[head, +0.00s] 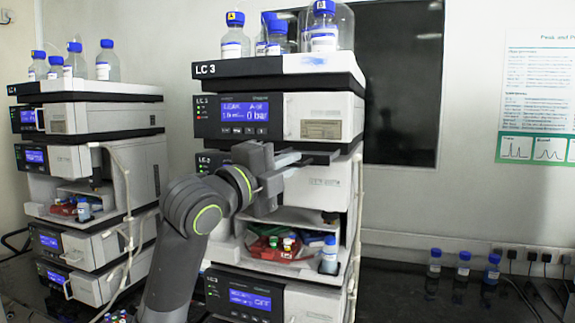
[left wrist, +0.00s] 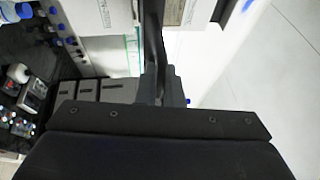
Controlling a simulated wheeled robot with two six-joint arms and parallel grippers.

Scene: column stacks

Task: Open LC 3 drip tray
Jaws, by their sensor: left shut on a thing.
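The LC 3 stack (head: 278,67) stands in the middle of the head view, with its name on the top module. My left gripper (head: 318,157) reaches across the stack's front at the second module, below the module with the lit display. Its fingers are closed together there, on what I take to be the drip tray's front edge; the fingers hide most of it, so its outline and how far out it sits cannot be told. In the left wrist view the dark fingers (left wrist: 158,75) point away close to the pale module fronts. My right gripper is not in view.
Blue-capped bottles (head: 323,28) stand on top of the stack. An open compartment below my gripper holds a red tray (head: 268,248) and a bottle (head: 329,255). Another stack (head: 90,112) stands at left. Several bottles (head: 463,267) stand on the dark bench at right.

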